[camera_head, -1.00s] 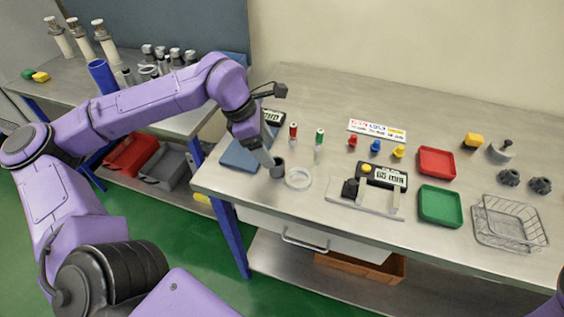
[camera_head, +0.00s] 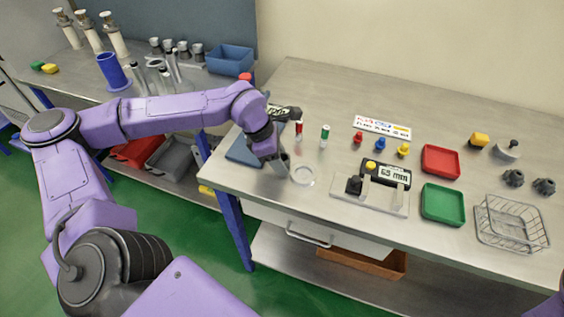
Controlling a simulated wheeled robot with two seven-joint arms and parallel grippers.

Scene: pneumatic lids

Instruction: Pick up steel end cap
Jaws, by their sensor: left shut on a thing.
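The steel end cap (camera_head: 283,168) is a small grey cylinder near the left end of the front bench. It sits just left of a clear ring (camera_head: 302,175). My left gripper (camera_head: 277,158) reaches down from above and is shut on the cap, and the wrist partly hides it. The cap looks to be at bench level; I cannot tell whether its base touches the surface. My right gripper is not in view.
A blue pad (camera_head: 247,150) lies left of the cap. Red and green vials (camera_head: 325,136) stand behind it. A measuring fixture (camera_head: 370,192), a red tray (camera_head: 440,161), a green tray (camera_head: 442,203) and a wire basket (camera_head: 511,222) lie to the right.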

